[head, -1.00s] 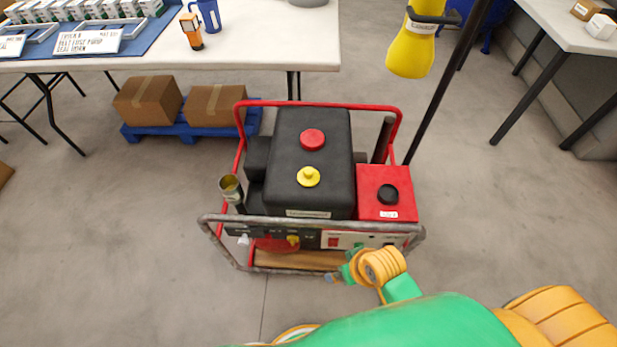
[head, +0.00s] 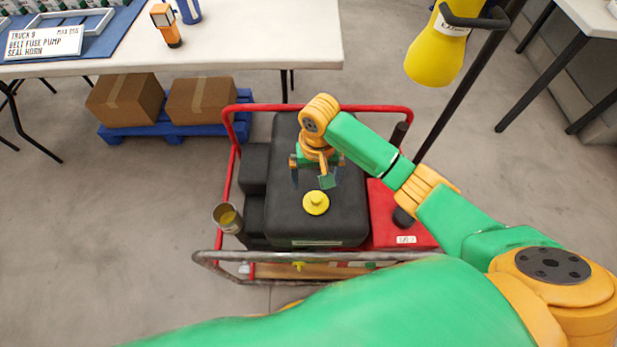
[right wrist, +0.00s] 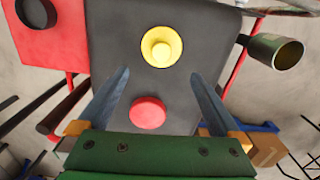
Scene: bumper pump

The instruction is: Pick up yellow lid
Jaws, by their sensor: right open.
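The yellow lid (head: 316,203) is a round cap with a raised knob on top of the black tank (head: 285,222) of the pump. It also shows in the right wrist view (right wrist: 161,46), just beyond the fingertips. My right gripper (head: 312,180) is open and empty above the tank, on the far side of the lid in the head view. In the right wrist view the two fingers (right wrist: 160,76) are spread wide and the lid lies between their lines. The red cap (right wrist: 148,112) shows between the fingers there; in the head view my gripper hides it. My left gripper is not in view.
A yellow horn-shaped object (head: 436,50) hangs from a dark pole at upper right.

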